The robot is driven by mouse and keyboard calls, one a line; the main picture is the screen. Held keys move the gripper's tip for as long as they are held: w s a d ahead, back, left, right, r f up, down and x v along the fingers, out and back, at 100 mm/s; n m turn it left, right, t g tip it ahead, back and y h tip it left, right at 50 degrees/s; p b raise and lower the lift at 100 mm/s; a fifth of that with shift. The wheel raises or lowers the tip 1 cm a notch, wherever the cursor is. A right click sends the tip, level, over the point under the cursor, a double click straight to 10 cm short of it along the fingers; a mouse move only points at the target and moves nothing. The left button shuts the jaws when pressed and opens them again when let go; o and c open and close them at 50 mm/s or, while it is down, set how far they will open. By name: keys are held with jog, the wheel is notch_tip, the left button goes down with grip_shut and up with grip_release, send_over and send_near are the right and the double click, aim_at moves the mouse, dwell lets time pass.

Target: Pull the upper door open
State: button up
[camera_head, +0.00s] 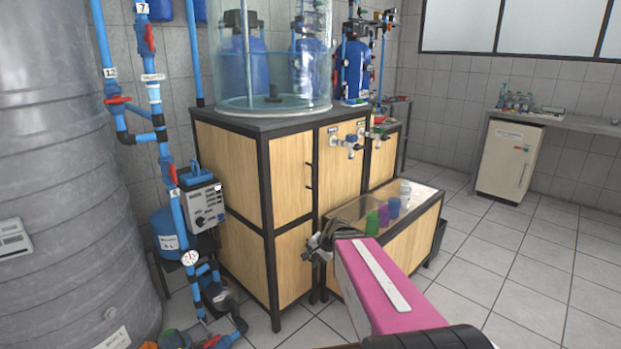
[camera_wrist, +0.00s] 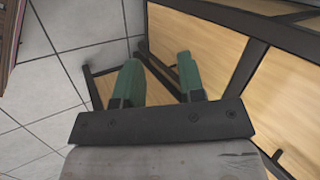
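The upper door (camera_head: 290,180) is a light wood panel in a black frame on the cabinet's front. It looks shut. Its dark bar handle (camera_head: 308,174) is near its right edge. My gripper (camera_head: 317,248) is below that handle, in front of the cabinet by the lower door's right edge, apart from the upper handle. In the wrist view my gripper (camera_wrist: 159,72) has two green fingers spread apart with nothing between them. A small dark handle-like part (camera_wrist: 277,155) shows at the lower right there; I cannot tell which door it belongs to.
The lower door (camera_head: 293,262) is shut. A low wooden box (camera_head: 412,240) with coloured cups and a bottle on it stands right of my gripper. A glass tank (camera_head: 272,60) stands on the cabinet. A blue pipe stand is at the left. Tiled floor (camera_head: 545,270) is clear at the right.

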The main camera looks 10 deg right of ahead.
jog(key=w+d+r+m+t+y, duration=0.1)
jog(key=w+r+m+t+y, duration=0.3)
jog(key=w+r+m, duration=0.55)
jog(key=m+t+h, duration=0.2)
jog(key=m+t, duration=0.7)
jog(key=m, duration=0.5)
send_near(312, 176)
jog(key=x, duration=1)
jog(key=shift+w+d+f, duration=0.15)
jog(key=shift+w, duration=0.1)
grip_shut()
